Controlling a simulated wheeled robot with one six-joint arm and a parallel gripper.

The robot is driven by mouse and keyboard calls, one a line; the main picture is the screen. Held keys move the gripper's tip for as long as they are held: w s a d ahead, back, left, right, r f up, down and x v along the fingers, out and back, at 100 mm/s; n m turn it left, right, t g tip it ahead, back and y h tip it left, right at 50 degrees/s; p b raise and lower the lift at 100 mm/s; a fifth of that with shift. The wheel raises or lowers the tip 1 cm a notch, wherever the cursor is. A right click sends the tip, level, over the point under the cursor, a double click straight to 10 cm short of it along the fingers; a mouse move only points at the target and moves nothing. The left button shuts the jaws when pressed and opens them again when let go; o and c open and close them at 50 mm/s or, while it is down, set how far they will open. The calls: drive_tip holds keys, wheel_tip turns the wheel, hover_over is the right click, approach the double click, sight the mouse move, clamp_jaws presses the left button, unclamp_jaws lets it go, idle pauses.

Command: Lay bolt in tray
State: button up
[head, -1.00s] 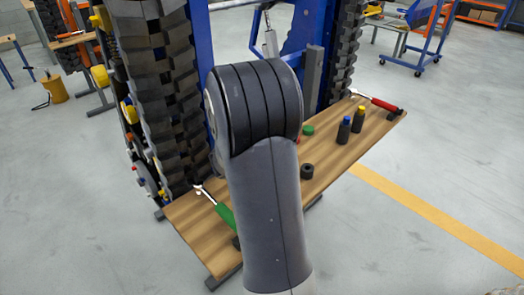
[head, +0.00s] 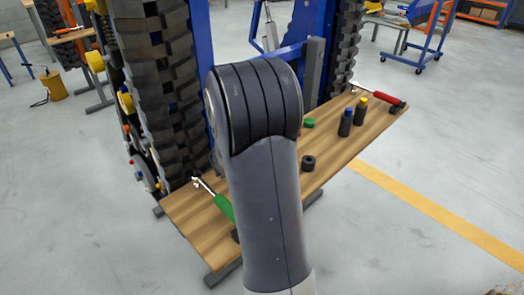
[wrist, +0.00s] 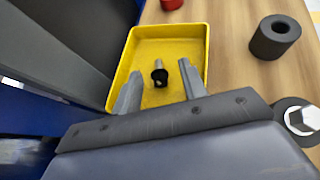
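In the wrist view, a yellow tray (wrist: 172,35) sits on the wooden bench. A bolt (wrist: 158,74) with a black head and a pale shank shows inside the tray's outline, between my fingertips. It looks to be on the tray floor. My gripper (wrist: 159,82) is open above the tray, with a clear gap between each finger and the bolt. In the head view my own arm hides the tray, the bolt and my gripper.
A black ring (wrist: 275,38) stands right of the tray, with a dark round part with a silver hex (wrist: 299,118) nearer. The bench (head: 340,148) also bears two dark bottles (head: 345,122), a green-handled tool (head: 222,205) and a red-handled tool (head: 388,101). Tall tracks rise behind.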

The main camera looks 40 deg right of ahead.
drive_tip(key=p+v, duration=0.1)
drive_tip(key=v, duration=0.9)
drive_tip(key=shift+s+a+r+p, duration=0.15)
drive_tip(key=shift+a+p, duration=0.15)
drive_tip(key=b+x, duration=0.1)
drive_tip(key=x, duration=1)
drive_tip(key=shift+b, duration=0.35)
wheel_tip(320, 180, up, 3)
drive_tip(key=shift+a+f+p, duration=0.1)
drive_tip(key=shift+f+p, duration=0.15)
drive_tip(key=shift+p, duration=0.9)
drive_tip(key=shift+r+p, duration=0.6)
drive_tip(key=shift+f, duration=0.1)
